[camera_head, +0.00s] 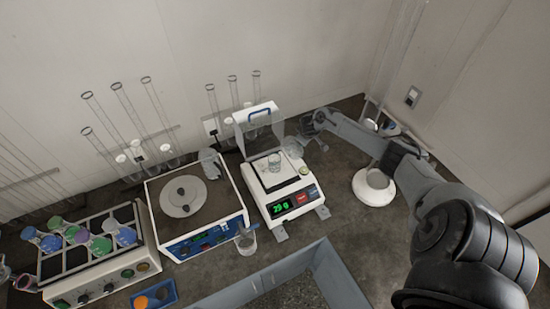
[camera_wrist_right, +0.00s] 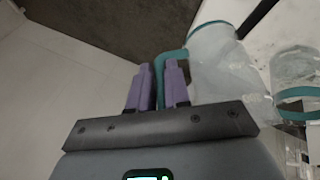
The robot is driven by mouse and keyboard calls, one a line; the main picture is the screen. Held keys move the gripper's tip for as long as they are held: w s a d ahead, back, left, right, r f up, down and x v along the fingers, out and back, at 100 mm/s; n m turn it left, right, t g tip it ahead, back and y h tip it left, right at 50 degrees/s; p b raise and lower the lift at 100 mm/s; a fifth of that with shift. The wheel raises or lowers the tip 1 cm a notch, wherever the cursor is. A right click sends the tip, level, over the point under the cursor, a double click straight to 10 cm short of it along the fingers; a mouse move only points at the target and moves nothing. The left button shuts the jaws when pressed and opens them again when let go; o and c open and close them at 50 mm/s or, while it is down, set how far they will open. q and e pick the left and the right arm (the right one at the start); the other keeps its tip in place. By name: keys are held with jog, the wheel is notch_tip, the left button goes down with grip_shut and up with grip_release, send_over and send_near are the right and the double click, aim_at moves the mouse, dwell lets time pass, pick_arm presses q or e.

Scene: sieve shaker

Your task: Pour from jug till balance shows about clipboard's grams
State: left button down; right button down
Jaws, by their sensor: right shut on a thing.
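The balance (camera_head: 285,205) stands at the centre of the head view, with its clear lid tipped up. Its green display reads 29 g. A clear glass beaker (camera_head: 275,163) stands on its pan. The clear jug (camera_head: 293,147) is beside the beaker, at the pan's right rear. My right gripper (camera_head: 312,128) comes in from the right. In the right wrist view, its purple fingers (camera_wrist_right: 158,88) are shut on the teal handle of the jug (camera_wrist_right: 213,65). Whether anything flows from the jug cannot be seen. My left gripper and the clipboard are not in view.
A plate device (camera_head: 196,215) stands left of the balance, with a small beaker (camera_head: 246,242) at its front right corner. A rack of coloured flasks (camera_head: 85,245) is further left. A grey-blue tray (camera_head: 325,275) lies in front. Tall glass tubes (camera_head: 155,110) stand behind.

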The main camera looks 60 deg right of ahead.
jog(key=shift+w+r, duration=0.15)
jog(key=shift+r, duration=0.15)
jog(key=shift+w+d, duration=0.1)
jog(key=shift+d, duration=0.1)
jog(key=shift+s+d+f+y, duration=0.2)
jog(key=shift+d+f+y, duration=0.1)
jog(key=shift+y, duration=0.1)
jog(key=f+y+b, duration=0.1)
jog(key=b, duration=0.2)
jog(key=d+f+t+y+b, duration=0.1)
jog(key=b, duration=0.2)
jog(key=s+d+f+m+y+b, duration=0.1)
jog(key=b, duration=0.2)
jog(key=shift+t+y, duration=0.4)
jog(key=shift+a, duration=0.1)
